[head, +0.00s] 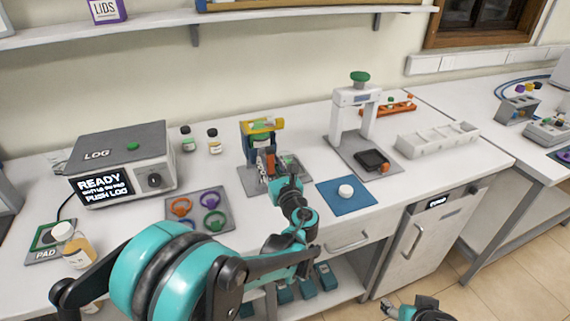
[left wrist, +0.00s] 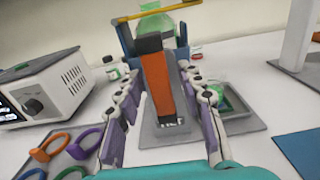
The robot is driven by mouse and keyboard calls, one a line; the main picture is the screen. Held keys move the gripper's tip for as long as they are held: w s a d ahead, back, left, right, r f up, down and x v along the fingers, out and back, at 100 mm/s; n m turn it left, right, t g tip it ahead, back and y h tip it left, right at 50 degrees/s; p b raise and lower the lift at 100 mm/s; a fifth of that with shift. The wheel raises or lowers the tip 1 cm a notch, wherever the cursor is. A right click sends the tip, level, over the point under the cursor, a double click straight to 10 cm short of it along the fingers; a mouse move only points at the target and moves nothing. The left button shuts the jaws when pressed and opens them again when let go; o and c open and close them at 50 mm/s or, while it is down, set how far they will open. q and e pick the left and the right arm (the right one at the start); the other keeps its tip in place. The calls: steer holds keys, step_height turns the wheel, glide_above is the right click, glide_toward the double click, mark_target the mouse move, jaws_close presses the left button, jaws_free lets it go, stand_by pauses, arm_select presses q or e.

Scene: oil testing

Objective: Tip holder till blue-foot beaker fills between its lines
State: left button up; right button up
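The tipping holder (head: 247,138) is a blue frame with a yellow bar, and a green-tinted vessel (left wrist: 155,24) sits in it. Its orange lever with a black end (left wrist: 157,82) points toward me. My left gripper (left wrist: 158,80) is open, with one finger on each side of the lever and a visible gap at least on the left. In the head view this gripper (head: 272,172) partly hides the holder's front. A clear beaker-like shape over a green patch (left wrist: 232,100) stands right of the lever; its foot and lines cannot be made out. My right gripper (head: 390,307) is low at the bottom edge, apart from the bench.
A LOG box (head: 145,150) and a mat with coloured rings (head: 222,222) lie left. Two small bottles (head: 214,141) stand behind.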

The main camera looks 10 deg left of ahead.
arm_select(q)
steer(key=v, duration=0.7)
steer(key=shift+s+d, duration=0.2)
steer(key=shift+s, duration=0.15)
steer(key=s+a+f+n+g+h, duration=0.1)
steer(key=s+a+f+n+g, duration=0.1)
steer(key=s+n, duration=0.2)
steer(key=s+a+f+n+g+h, duration=0.1)
steer(key=s+a+f+n+g, duration=0.1)
steer(key=n, duration=0.4)
steer(key=s+a+f+n+g+h, duration=0.1)
steer(key=s+a+f+n+g, duration=0.1)
steer(key=s+n, duration=0.3)
steer(key=shift+s+a+f+h, duration=0.1)
steer(key=shift+s+a+h, duration=0.35)
steer(key=shift+a, duration=0.3)
steer(key=s+d+f+n+g+h, duration=0.1)
steer(key=s+d+f+n+h, duration=0.1)
steer(key=s+n, duration=0.4)
steer(key=s+d+f+n+h, duration=0.2)
steer(key=s+d+n+h, duration=0.2)
steer(key=s+n, duration=0.2)
steer(key=shift+n+g, duration=0.4)
steer(key=shift+n, duration=0.7)
